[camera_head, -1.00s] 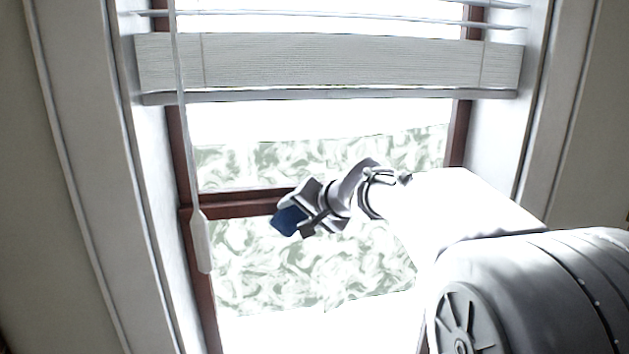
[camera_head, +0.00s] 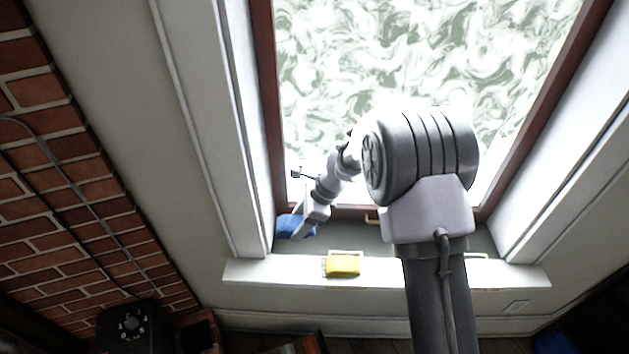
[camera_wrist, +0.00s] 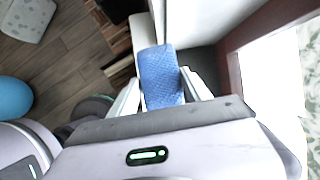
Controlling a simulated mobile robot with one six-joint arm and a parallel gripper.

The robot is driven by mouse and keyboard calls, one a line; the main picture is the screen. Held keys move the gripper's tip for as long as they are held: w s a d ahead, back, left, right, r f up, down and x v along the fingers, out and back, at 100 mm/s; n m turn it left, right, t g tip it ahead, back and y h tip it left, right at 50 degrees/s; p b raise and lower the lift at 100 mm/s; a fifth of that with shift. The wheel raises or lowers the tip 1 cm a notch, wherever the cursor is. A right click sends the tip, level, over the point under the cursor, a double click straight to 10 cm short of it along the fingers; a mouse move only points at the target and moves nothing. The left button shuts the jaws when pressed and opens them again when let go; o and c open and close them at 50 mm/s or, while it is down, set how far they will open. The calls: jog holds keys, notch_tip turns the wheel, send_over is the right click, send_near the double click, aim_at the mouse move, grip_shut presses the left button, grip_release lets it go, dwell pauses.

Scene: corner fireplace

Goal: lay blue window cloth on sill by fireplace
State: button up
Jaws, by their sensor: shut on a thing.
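The blue window cloth (camera_head: 288,226) is in the head view at the left inner corner of the window recess, low over the sill. My gripper (camera_head: 303,222) is shut on it. In the wrist view the cloth (camera_wrist: 160,70) stands out as a textured blue strip between the two pale fingers of my gripper (camera_wrist: 160,88). The sill (camera_head: 240,271) has a white front ledge and a grey inner part below the window. I cannot tell whether the cloth touches the sill. The brick fireplace wall (camera_head: 60,190) is at the left.
A yellow sponge-like block (camera_head: 343,265) lies on the front ledge, right of the cloth. A black box with a dial (camera_head: 128,326) is at the lower left. The white left window casing (camera_head: 215,130) stands close to my gripper. A blue ball (camera_wrist: 12,98) is on the wooden floor.

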jog(key=shift+m+y, duration=0.3)
jog(key=shift+m, duration=0.1)
jog(key=f, duration=0.1)
jog(key=s+f, duration=0.1)
jog(key=f, duration=0.1)
jog(key=s+a+f+b, duration=0.1)
jog(key=shift+s+f, duration=0.2)
jog(key=shift+f, duration=0.2)
jog(key=shift+r, duration=0.15)
notch_tip(320, 180, down, 11)
jog(key=b, duration=0.8)
jog(key=shift+f+b, duration=0.5)
jog(key=shift+f, duration=0.15)
jog(key=o, duration=1.3)
jog(key=shift+r, duration=0.1)
jog(key=p+v, duration=0.2)
jog(key=v, duration=0.4)
jog(key=p+v, duration=0.3)
jog(key=v, duration=0.2)
jog(key=p+v, duration=0.2)
jog(key=v, duration=0.4)
jog(key=shift+w+r, duration=0.25)
jog(key=shift+r, duration=0.1)
